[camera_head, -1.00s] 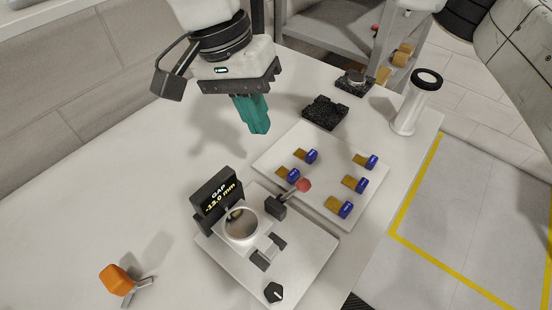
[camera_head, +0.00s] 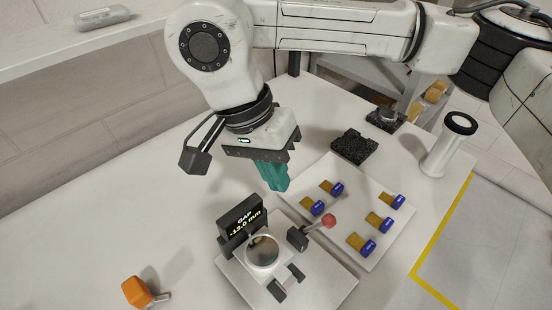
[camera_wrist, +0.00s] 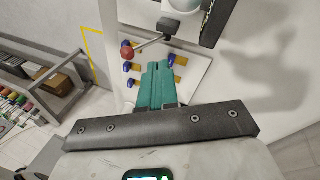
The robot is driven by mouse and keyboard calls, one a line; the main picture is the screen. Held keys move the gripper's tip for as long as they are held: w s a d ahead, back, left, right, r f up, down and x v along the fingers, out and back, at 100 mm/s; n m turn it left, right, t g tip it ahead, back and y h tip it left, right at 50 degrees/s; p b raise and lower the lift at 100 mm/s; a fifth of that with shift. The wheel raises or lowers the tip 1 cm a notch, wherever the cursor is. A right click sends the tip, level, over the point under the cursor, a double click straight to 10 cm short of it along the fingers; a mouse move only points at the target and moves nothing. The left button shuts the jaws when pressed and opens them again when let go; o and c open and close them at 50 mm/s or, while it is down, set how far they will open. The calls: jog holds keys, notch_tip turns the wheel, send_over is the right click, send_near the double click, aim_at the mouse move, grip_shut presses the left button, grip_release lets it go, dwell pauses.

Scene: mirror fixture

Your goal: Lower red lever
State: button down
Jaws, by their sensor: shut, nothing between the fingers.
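The red lever's ball knob (camera_head: 329,221) sits at the end of a thin rod that rises to the right from a dark block on the white mirror fixture (camera_head: 318,283). The knob also shows in the wrist view (camera_wrist: 127,53), left of the fingertips. The fixture carries a round mirror (camera_head: 262,251) and a dark display (camera_head: 241,222) reading "GAP -13.0 mm". My gripper (camera_head: 277,188) has teal fingers, shut and empty. In the head view it is above and behind the fixture, up and left of the knob, apart from it. In the wrist view the fingers (camera_wrist: 157,68) point toward the fixture.
A white tray (camera_head: 345,165) with several blue-and-tan parts lies right of the fixture. Black textured blocks (camera_head: 354,147) and a white cylinder with a black top (camera_head: 449,143) stand behind it. An orange-headed object (camera_head: 136,291) lies at front left.

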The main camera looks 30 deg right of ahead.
jog(key=s+d+f+p, duration=0.2)
jog(key=s+d+f, duration=0.2)
jog(key=f, duration=0.2)
jog(key=shift+d+f, duration=0.1)
jog(key=shift+d, duration=0.05)
dwell(0.4)
